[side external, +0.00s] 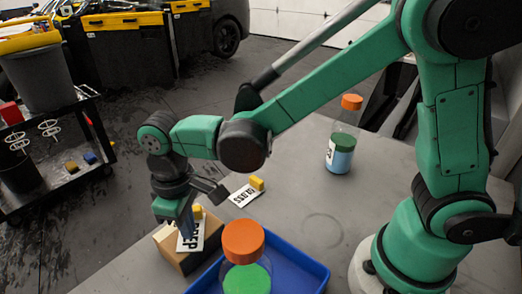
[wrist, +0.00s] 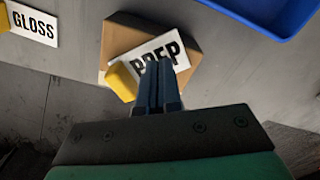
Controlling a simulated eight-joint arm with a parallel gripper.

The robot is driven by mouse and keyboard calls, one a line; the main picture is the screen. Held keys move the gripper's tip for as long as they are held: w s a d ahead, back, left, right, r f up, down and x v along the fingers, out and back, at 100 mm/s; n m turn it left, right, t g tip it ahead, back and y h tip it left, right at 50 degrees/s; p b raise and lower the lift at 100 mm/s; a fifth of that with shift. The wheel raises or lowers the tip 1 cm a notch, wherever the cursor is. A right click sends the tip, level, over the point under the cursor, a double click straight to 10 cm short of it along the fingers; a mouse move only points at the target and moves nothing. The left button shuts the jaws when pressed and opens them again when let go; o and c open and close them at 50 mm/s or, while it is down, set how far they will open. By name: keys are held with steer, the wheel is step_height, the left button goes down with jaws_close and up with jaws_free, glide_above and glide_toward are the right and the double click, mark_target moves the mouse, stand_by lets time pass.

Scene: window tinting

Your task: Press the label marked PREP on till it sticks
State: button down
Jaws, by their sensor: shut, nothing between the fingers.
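The PREP label (side external: 191,237) is white with black letters and a yellow tab (side external: 197,212). It lies over the tan box (side external: 172,253), reaching past the box's edge in the wrist view. There the label (wrist: 178,50), its yellow tab (wrist: 122,82) and the box (wrist: 118,40) show beyond my fingers. My gripper (side external: 186,232) points down at the label with its fingers together and empty. In the wrist view my gripper (wrist: 158,66) covers the lower middle of the label. I cannot tell whether the fingertips touch it.
A GLOSS label (side external: 243,195) with a yellow tab lies on the grey table (side external: 290,215) behind the box. Another orange-capped bottle (side external: 340,150) with blue liquid stands farther back.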

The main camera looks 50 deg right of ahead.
steer(key=shift+f, duration=0.55)
steer(key=shift+r, duration=0.1)
stand_by(0.3)
steer(key=shift+r, duration=3.45)
steer(key=s+d+m+t, duration=0.1)
steer(key=d+m+t, duration=0.2)
steer(key=d, duration=0.5)
steer(key=s+d+r+m+t, duration=0.1)
steer(key=s+d+m+t, duration=0.1)
steer(key=d, duration=0.6)
steer(key=shift+s+r+m+t, duration=0.3)
steer(key=shift+m+t, duration=0.2)
steer(key=shift+t, duration=0.5)
